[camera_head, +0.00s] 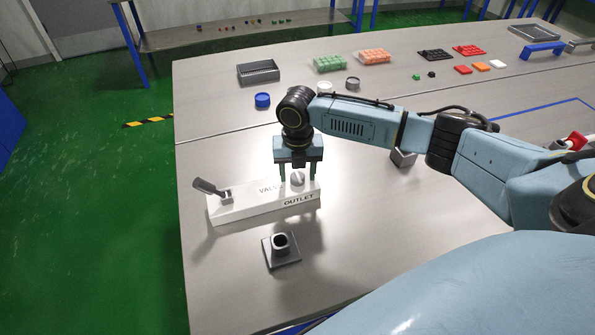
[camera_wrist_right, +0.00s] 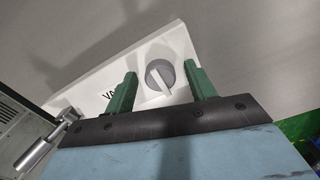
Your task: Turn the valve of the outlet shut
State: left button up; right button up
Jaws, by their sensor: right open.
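The white valve block (camera_head: 240,207), lettered "VALVE" and "OUTLET", lies on the table; the right wrist view also shows it (camera_wrist_right: 130,68). A round grey valve knob (camera_head: 297,178) with a pale raised bar sits on it by the word "OUTLET". In the right wrist view the knob (camera_wrist_right: 160,77) lies between my two green fingers. My right gripper (camera_head: 298,176) is open above the block, its fingers on either side of the knob and apart from it in the wrist view. A grey lever (camera_head: 212,190) stands tilted at the block's left end. My left gripper is not in view.
A grey square-based socket (camera_head: 282,250) stands in front of the block. A blue round cap (camera_head: 262,100), a dark tray (camera_head: 258,72), and green (camera_head: 329,63) and orange (camera_head: 373,56) racks lie behind. A small metal box (camera_head: 403,157) is right of my wrist. The table's left front is clear.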

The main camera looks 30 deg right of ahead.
jog(key=c, duration=1)
jog(key=shift+o, duration=0.2)
jog(key=shift+r+m+p, duration=0.15)
jog(key=shift+m+p, duration=0.45)
jog(key=shift+p, duration=0.25)
jog(key=m+p, duration=0.6)
jog(key=p, duration=0.1)
jog(key=shift+s+m, duration=0.1)
jog(key=shift+m, duration=0.3)
jog(key=m+p, duration=0.4)
jog(key=m, duration=0.1)
pick_arm(q)
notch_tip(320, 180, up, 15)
jog(key=p, duration=0.2)
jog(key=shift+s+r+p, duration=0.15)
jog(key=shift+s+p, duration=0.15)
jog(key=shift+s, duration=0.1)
pick_arm(e)
jog(key=m, duration=0.5)
jog(key=shift+s+d, duration=0.1)
jog(key=o, duration=1)
jog(key=shift+c, duration=0.2)
